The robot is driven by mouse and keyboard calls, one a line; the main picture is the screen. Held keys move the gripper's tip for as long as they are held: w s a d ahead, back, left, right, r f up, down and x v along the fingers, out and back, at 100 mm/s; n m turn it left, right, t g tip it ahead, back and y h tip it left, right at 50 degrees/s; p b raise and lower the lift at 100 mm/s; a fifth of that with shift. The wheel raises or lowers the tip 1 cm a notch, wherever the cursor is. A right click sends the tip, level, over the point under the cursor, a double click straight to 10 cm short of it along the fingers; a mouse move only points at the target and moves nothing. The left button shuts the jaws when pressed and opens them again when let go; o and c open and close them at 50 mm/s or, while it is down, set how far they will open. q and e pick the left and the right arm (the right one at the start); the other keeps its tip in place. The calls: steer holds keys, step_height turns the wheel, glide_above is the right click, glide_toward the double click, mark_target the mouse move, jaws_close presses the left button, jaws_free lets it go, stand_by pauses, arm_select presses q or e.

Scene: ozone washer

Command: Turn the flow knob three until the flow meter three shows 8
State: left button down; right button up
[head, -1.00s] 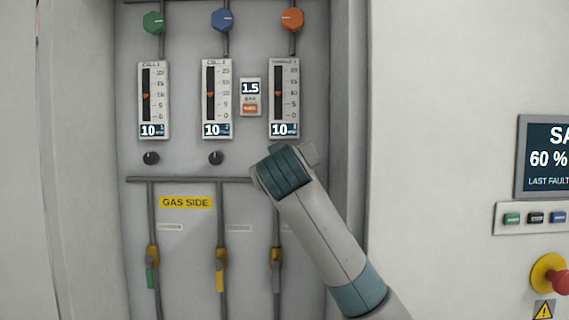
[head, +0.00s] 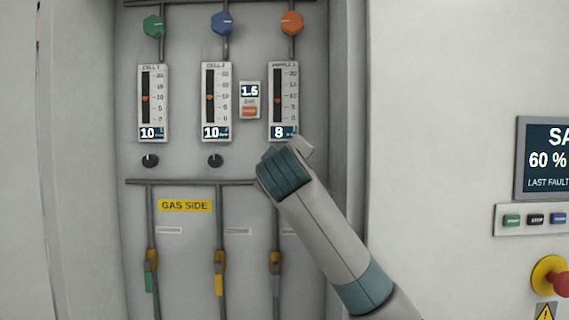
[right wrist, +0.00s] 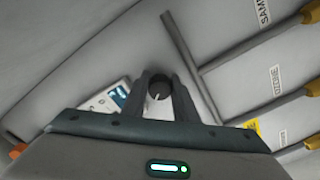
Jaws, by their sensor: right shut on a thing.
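The third flow meter (head: 284,97) is the rightmost gauge in the head view, and its display reads 8. Flow knob three (right wrist: 158,90) is a small dark round knob below that meter. In the right wrist view it sits between the fingers of my right gripper (right wrist: 161,88), which is shut on it. In the head view my right arm hides this knob and the gripper's fingertips. Part of the meter's display also shows in the right wrist view (right wrist: 118,97). My left gripper is not in view.
Two other flow meters (head: 153,102) (head: 216,102) read 10, with dark knobs (head: 150,161) (head: 215,160) below them. A small display (head: 250,91) reads 1.5. Pipes and valves run below. A control screen (head: 546,158) and a red emergency button (head: 561,283) are on the right.

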steer(key=o, duration=1)
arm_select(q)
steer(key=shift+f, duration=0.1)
arm_select(e)
steer(key=shift+s, duration=0.2)
arm_select(q)
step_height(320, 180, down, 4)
steer(key=b, duration=0.5)
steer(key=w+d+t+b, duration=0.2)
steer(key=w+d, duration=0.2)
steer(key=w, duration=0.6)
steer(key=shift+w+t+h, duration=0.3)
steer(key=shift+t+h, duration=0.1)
arm_select(e)
steer(key=s, duration=1.7)
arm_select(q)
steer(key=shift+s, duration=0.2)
